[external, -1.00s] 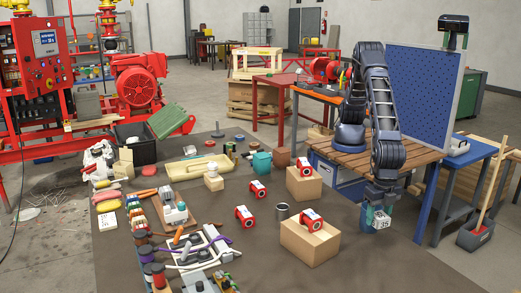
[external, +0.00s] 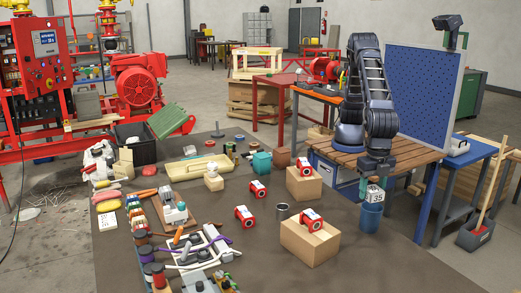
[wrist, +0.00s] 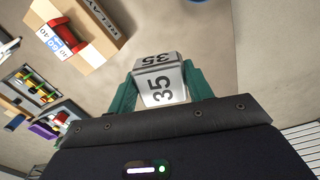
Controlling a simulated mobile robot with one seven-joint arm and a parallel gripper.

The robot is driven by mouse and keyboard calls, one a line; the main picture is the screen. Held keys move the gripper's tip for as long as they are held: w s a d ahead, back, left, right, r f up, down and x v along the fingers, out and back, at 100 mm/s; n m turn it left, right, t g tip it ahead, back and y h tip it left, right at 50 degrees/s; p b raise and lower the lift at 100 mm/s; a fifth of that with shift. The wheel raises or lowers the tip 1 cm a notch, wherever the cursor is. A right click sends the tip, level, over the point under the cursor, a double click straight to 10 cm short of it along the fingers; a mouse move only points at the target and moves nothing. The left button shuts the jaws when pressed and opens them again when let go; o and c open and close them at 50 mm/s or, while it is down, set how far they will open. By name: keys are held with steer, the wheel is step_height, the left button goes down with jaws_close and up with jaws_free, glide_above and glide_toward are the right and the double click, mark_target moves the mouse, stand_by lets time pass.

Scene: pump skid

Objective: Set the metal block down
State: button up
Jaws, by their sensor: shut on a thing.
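The metal block (external: 376,194), pale grey with a black "35" on its faces, is held in my gripper (external: 376,184) at the right end of the dark table. In the wrist view the block (wrist: 160,84) sits between the two teal fingers of my gripper (wrist: 160,92), which press on its sides. In the external view the block shows just above the rim of a blue cup (external: 370,218). I cannot tell whether it is over the cup or behind it. The wrist view shows bare tabletop beyond the block.
Cardboard boxes (external: 310,243) with red-and-white parts on top stand left of my gripper, and a grey metal cup (external: 282,211) is beside them. Pliers and tools (external: 205,245) crowd the table's left part. A wooden bench (external: 405,155) is behind.

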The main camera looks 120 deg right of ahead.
steer(key=w+d+m, duration=0.1)
steer(key=w+d, duration=0.7)
steer(key=d, duration=0.3)
steer(key=w+d+m, duration=0.2)
steer(key=w+d, duration=0.5)
steer(key=d, duration=0.4)
steer(key=w+d+m, duration=0.1)
steer(key=w+d, duration=0.7)
steer(key=d, duration=0.4)
steer(key=w+d+m, duration=0.2)
steer(key=d, duration=1.6)
steer(key=w+d+m, duration=0.2)
steer(key=d, duration=1.6)
steer(key=s+d+m, duration=0.1)
steer(key=s+d, duration=0.1)
steer(key=d, duration=0.7)
steer(key=s+d+m, duration=0.1)
steer(key=s+d, duration=0.1)
steer(key=d, duration=0.6)
steer(key=m, duration=0.6)
glide_above(234, 132)
steer(key=f, duration=1.3)
steer(key=d+f, duration=0.1)
steer(key=f, duration=0.5)
steer(key=shift+s+f, duration=0.15)
steer(key=shift+f, duration=0.2)
